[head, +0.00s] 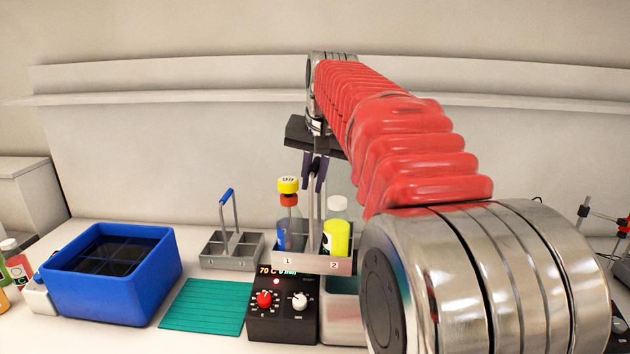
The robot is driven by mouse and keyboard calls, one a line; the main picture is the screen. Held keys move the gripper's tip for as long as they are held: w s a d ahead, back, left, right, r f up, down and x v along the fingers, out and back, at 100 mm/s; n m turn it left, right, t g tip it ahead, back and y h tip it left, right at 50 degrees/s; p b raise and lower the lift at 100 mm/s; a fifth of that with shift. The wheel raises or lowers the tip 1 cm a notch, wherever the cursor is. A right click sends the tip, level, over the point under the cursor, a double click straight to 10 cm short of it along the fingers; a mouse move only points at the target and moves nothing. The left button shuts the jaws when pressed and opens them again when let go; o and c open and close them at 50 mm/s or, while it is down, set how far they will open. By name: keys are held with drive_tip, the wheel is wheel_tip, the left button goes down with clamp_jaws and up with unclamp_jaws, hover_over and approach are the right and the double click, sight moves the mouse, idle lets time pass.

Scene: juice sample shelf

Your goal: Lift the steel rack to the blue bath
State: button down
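The steel rack (343,267), with places marked 1 and 2, is in the middle of the head view. It holds a blue-labelled bottle (291,232) with an orange and yellow top at place 1, and a yellow-labelled bottle (336,237) with a white cap at place 2. My gripper (315,184) is above the rack with its dark fingers around the upright handle, and it looks shut on it. The rack appears to hang above the control box and its bath. The fingertip contact is small and partly hidden. The blue bath (155,288) stands at the left, with dark liquid and dividers inside.
A control box (283,324) reading 70 C stands by a grey bath (342,320), partly hidden by my arm. A green ribbed mat (203,306) lies bare beside the blue bath. An empty grey rack (229,262) with a blue handle stands behind it. Small bottles (17,262) stand far left.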

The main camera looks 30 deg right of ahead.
drive_tip(key=w+a, duration=0.7)
drive_tip(key=a, duration=0.3)
drive_tip(key=shift+w+a, duration=0.15)
drive_tip(key=shift+a, duration=0.25)
idle(1.2)
drive_tip(key=shift+w+a+r, duration=0.1)
drive_tip(key=w+a, duration=0.7)
drive_tip(key=a, duration=0.4)
drive_tip(key=shift+w+a, duration=0.2)
drive_tip(key=shift+w, duration=0.15)
idle(1.5)
drive_tip(key=shift+a, duration=0.1)
